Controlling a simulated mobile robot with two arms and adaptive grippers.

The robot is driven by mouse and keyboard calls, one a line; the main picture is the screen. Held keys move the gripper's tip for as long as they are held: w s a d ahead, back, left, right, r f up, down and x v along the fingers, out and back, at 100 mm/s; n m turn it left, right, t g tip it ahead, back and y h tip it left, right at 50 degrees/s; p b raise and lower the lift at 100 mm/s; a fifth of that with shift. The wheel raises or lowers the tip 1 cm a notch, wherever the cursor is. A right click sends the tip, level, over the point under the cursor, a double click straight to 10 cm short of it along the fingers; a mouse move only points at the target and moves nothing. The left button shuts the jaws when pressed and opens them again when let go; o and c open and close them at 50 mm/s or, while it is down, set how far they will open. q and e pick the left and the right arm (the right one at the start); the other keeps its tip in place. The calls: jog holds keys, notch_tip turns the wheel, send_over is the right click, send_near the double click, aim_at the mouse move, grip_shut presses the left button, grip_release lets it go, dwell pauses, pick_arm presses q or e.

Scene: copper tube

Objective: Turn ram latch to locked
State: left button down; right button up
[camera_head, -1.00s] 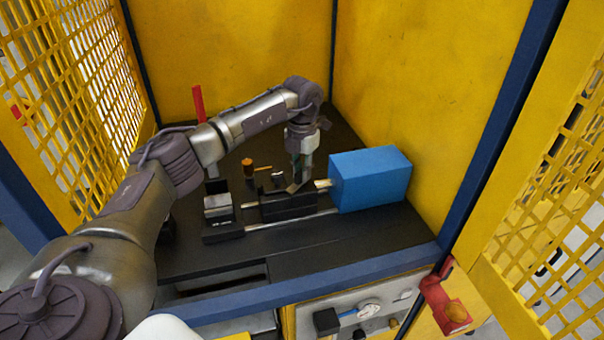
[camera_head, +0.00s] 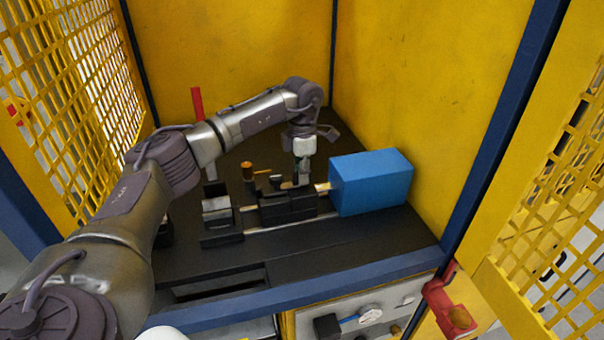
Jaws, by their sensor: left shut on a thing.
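My left gripper (camera_head: 302,179) reaches down from above onto the black ram carriage (camera_head: 287,208), just left of the blue box. Its fingers are closed on a small part on top of the carriage, which looks like the ram latch. The fingers hide most of that part, so its exact angle cannot be told. A small metal piece (camera_head: 276,180) stands on the carriage, left of the fingers. My right gripper is not in view.
The blue box (camera_head: 370,183) stands right of the carriage. A metal-topped block (camera_head: 217,210), an orange knob (camera_head: 247,170) and a red upright lever (camera_head: 197,103) are on the left. Yellow walls enclose the back and right. The black bench (camera_head: 345,237) is clear in front.

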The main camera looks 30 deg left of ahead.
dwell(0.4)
pick_arm(q)
jog(key=c, duration=1.1)
grip_release()
notch_tip(320, 180, up, 12)
jog(key=shift+r, duration=0.1)
jog(key=shift+f, duration=0.2)
